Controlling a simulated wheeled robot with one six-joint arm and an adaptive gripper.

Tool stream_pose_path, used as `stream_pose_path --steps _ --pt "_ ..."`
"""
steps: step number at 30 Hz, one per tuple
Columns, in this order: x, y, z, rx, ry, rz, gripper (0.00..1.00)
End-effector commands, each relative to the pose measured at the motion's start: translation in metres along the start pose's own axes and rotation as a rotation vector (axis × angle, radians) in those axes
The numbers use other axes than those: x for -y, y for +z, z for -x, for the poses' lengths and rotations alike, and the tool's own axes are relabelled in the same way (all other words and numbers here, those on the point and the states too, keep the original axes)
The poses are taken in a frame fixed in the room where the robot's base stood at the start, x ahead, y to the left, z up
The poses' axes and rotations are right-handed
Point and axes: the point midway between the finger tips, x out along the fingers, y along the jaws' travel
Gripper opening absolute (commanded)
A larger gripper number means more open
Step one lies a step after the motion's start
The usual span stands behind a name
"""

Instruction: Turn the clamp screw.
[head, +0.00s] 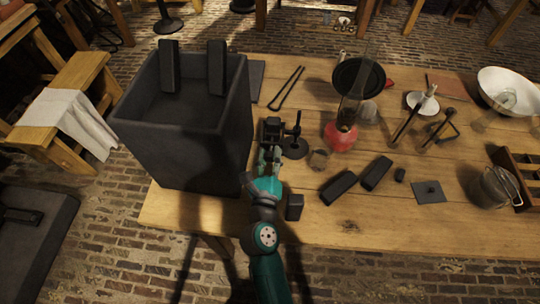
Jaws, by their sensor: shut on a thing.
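How far the screw is turned cannot be told.
On the wooden table (370,215) a red-based lamp (341,135), a small glass (319,159) and dark blocks (338,187) stand to the right. Black tongs (286,88) lie behind. A white bowl (509,90) and a metal pot (495,187) are farther right.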

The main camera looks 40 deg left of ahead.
Motion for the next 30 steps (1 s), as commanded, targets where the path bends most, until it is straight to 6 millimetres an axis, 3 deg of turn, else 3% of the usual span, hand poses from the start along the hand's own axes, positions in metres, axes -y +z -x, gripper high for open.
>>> stream_pose_path --steps 12,27,28,30 --pt "0.0001 -0.0003 -0.0001 -0.001 0.000 0.164 0.00" --pt "0.0000 -0.0003 -0.0001 -0.001 0.000 0.180 0.00" --pt "0.0000 -0.0003 -0.0001 -0.001 0.000 0.180 0.39" --pt "0.0000 -0.0003 -0.0001 -0.001 0.000 0.180 0.57"
